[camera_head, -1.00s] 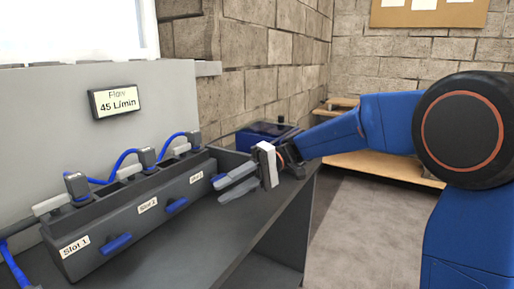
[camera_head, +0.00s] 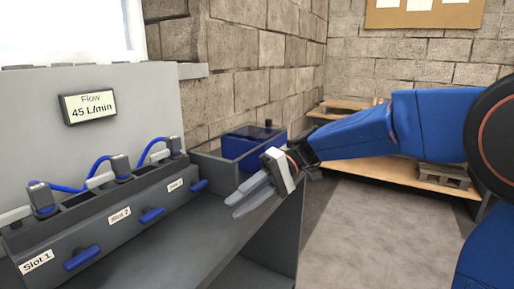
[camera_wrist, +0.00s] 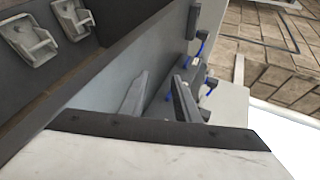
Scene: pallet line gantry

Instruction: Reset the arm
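My gripper (camera_head: 236,204) is at the end of my blue arm, over the right part of the grey bench (camera_head: 200,232). Its two grey fingers point left and downward in the head view. In the wrist view the gripper (camera_wrist: 161,84) shows its fingers apart with nothing between them. It is clear of the slot housing (camera_head: 120,235) on the left.
The housing carries Slot 1 to 3 labels, blue handles (camera_head: 151,215) and blue hoses (camera_head: 96,165). A flow display (camera_head: 88,106) reads 45 L/min. Wooden shelving (camera_head: 400,166) is at the back; the floor (camera_head: 375,235) is clear.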

